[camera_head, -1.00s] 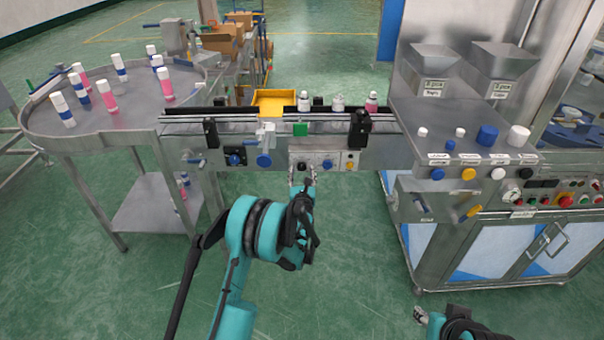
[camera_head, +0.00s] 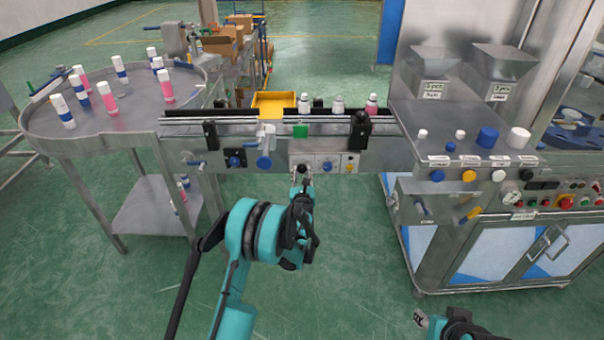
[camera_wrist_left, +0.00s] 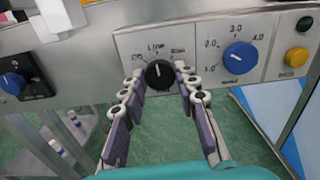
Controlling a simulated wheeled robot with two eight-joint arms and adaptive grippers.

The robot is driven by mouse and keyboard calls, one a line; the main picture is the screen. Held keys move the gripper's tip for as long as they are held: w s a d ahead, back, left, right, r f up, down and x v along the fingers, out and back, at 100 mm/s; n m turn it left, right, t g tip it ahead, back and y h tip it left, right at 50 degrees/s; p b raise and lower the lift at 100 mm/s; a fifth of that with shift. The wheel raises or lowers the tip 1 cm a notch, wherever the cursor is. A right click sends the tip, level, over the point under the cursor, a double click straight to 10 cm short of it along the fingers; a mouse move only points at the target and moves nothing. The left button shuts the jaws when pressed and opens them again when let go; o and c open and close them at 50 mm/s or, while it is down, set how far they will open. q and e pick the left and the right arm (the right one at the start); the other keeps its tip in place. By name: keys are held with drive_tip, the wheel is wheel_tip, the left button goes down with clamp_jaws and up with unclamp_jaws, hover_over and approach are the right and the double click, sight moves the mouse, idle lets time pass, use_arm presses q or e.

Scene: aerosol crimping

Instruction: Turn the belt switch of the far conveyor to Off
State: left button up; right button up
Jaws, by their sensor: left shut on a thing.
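The conveyor (camera_head: 380,150) runs across the middle of the head view. On its front panel is the black belt switch knob (camera_wrist_left: 159,74), which the left wrist view shows under a label row with "Line" in the middle. Its pale mark seems to point up, near "Line". My left gripper (camera_wrist_left: 160,82) has a finger on each side of the knob and is shut on it; it also shows below the panel in the head view (camera_head: 301,178). My right gripper (camera_head: 420,318) is at the bottom of the head view, away from the panel, too small to read.
A blue speed dial (camera_wrist_left: 240,57) sits right of the switch, with black and yellow buttons (camera_wrist_left: 297,57) beyond it. A blue knob (camera_wrist_left: 12,84) is at the left. Several bottles stand on the belt. A round table (camera_head: 120,125) with cans is left; a steel machine (camera_head: 480,200) is right.

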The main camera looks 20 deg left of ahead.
use_arm(q)
drive_tip(key=n, duration=0.4)
drive_tip(key=shift+n, duration=2.6)
drive_tip(key=o, duration=1.2)
drive_tip(key=shift+c, duration=0.2)
drive_tip(key=v, duration=0.7)
drive_tip(key=shift+s, duration=0.25)
drive_tip(key=shift+s+d+f, duration=0.1)
